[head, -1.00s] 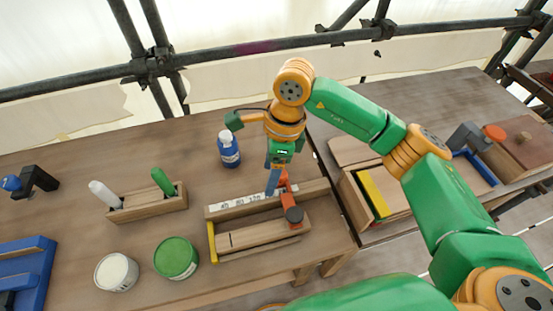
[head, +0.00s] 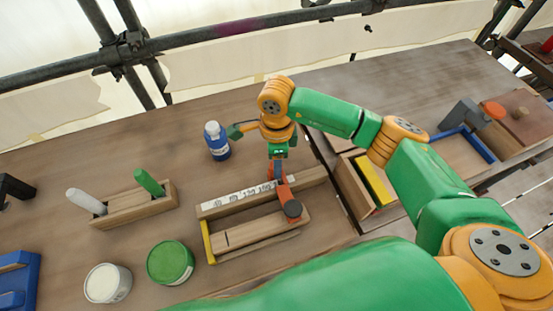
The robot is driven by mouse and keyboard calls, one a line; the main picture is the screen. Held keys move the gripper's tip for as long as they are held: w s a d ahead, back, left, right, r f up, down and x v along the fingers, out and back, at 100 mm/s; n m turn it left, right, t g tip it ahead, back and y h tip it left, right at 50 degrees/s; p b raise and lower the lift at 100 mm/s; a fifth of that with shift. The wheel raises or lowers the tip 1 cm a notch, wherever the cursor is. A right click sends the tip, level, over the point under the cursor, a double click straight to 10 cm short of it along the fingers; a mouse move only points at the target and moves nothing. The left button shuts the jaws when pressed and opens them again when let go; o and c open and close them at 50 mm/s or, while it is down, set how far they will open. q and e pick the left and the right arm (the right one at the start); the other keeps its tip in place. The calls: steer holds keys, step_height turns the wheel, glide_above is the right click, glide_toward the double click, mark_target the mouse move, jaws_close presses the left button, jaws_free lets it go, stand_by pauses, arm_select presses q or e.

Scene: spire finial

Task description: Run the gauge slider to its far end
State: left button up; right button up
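The wooden gauge (head: 312,177) lies on the bench with a white numbered scale strip (head: 237,198) along its back rail and a yellow strip (head: 207,242) at its left end. The orange-red slider (head: 283,190) sits on that rail, just right of the visible numbers. Its arm reaches toward me and ends in a dark round knob (head: 292,208). My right gripper (head: 277,171) points down at the slider's back end, very close to it. Its fingertips are small and partly hidden, so contact and opening cannot be told. My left gripper is not in view.
A blue bottle (head: 217,142) stands close left of my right wrist. A wooden holder (head: 135,206) with a white and a green marker, a white tin (head: 107,284) and a green tin (head: 170,262) are at left. A wooden box with a yellow strip (head: 374,181) stands at right.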

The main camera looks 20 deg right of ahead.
jaws_close()
stand_by(1.1)
